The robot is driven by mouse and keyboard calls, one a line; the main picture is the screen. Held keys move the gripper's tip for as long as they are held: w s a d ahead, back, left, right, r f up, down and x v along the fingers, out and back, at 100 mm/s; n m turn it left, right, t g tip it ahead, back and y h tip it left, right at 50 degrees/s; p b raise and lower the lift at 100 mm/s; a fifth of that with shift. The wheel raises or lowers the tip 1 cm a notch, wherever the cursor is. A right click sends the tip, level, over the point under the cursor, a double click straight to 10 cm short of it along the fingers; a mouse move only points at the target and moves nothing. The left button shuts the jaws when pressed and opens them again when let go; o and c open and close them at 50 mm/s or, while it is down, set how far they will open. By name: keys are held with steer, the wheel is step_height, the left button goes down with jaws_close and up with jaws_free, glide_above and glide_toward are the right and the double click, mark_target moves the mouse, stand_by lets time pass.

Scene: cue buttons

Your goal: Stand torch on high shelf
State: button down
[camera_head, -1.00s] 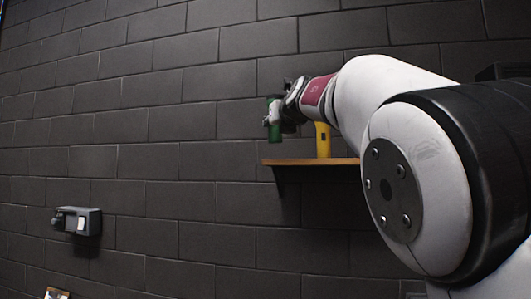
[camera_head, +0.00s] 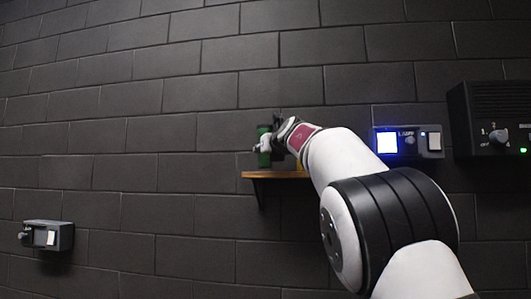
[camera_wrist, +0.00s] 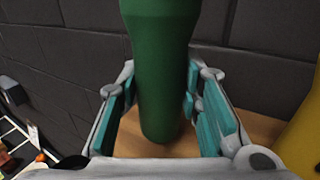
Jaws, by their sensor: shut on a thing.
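The green torch (camera_head: 264,148) is upright in my gripper (camera_head: 270,142), over the left end of the wooden high shelf (camera_head: 262,175). In the wrist view the torch (camera_wrist: 163,70) is wider at the top and stands between the teal finger pads of my gripper (camera_wrist: 160,100), which is shut on it. Its lower end is over the bare shelf board (camera_wrist: 250,127), very close to it or touching; I cannot tell which.
A yellow object (camera_wrist: 304,140) stands on the shelf to the right of my gripper. On the wall are a grey box (camera_head: 47,236) at lower left, a box with a lit screen (camera_head: 408,141) and a black unit (camera_head: 490,118) at right.

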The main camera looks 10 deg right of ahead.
steer(key=shift+f, duration=0.55)
steer(key=shift+f, duration=0.1)
steer(key=c, duration=1.2)
jaws_free()
steer(key=shift+f, duration=0.1)
steer(key=shift+o, duration=0.2)
steer(key=shift+r, duration=0.2)
steer(key=shift+s, duration=0.4)
steer(key=s, duration=1.1)
steer(key=shift+d+b, duration=0.4)
steer(key=shift+d, duration=0.05)
